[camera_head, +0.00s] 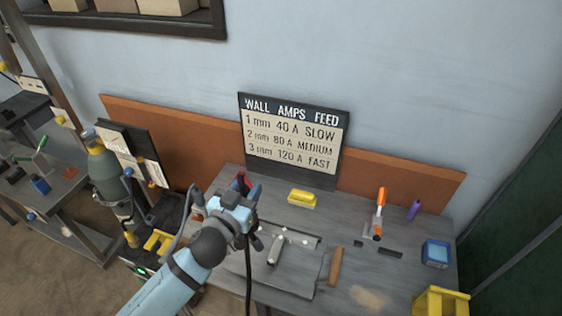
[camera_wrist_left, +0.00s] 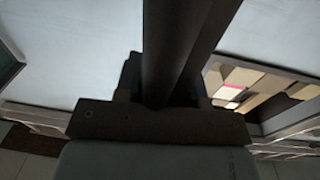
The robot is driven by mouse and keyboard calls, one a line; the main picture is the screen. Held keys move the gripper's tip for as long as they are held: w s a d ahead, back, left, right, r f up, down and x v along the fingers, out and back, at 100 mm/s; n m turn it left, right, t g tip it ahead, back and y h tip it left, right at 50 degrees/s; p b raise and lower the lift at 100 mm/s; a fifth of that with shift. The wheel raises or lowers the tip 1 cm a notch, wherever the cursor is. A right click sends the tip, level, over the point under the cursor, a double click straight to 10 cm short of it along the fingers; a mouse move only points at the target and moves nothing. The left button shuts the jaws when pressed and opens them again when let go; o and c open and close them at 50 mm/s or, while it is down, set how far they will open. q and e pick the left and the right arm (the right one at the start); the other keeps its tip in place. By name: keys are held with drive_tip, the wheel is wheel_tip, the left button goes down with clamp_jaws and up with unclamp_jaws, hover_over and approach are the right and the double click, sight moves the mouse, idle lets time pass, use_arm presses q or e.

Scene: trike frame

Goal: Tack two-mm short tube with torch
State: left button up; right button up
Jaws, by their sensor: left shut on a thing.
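My left gripper (camera_head: 246,200) is shut on the torch, above the left part of the workbench. In the left wrist view a thick dark handle (camera_wrist_left: 178,50), which looks like the torch's, runs up from the jaws (camera_wrist_left: 165,105). A black cable (camera_head: 248,270) hangs below the gripper in the head view. The torch tip is hidden or too small to tell. A short light-grey tube (camera_head: 276,250) lies on the dark plate (camera_head: 292,283) on the bench, right of and below the gripper, apart from it. Its wall thickness cannot be read. My right gripper is not in view.
A sign (camera_head: 293,138) lists wall, amps and feed, with 2 mm at 80 A medium. The bench (camera_head: 345,210) also holds a yellow block (camera_head: 301,199), a wooden piece (camera_head: 335,266), an orange-handled tool (camera_head: 379,212) and a blue box (camera_head: 435,253). A gas cylinder (camera_head: 106,172) stands left.

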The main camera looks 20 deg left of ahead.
use_arm(q)
drive_tip(key=w+d+r+m+g+h+p, duration=0.1)
drive_tip(key=w+d+m+h+p, duration=0.25)
drive_tip(key=w, duration=0.65)
drive_tip(key=shift+h, duration=0.85)
drive_tip(key=f+b, duration=0.5)
drive_tip(key=b, duration=0.1)
drive_tip(key=shift+s+d+f+b, duration=0.2)
drive_tip(key=shift+d+f+b, duration=0.05)
drive_tip(key=shift+f+b, duration=0.15)
drive_tip(key=shift+s+f, duration=0.1)
drive_tip(key=shift+f, duration=0.3)
idle(1.2)
drive_tip(key=shift+r, duration=0.15)
wheel_tip(320, 180, up, 7)
drive_tip(key=p, duration=0.6)
drive_tip(key=shift+p, duration=0.4)
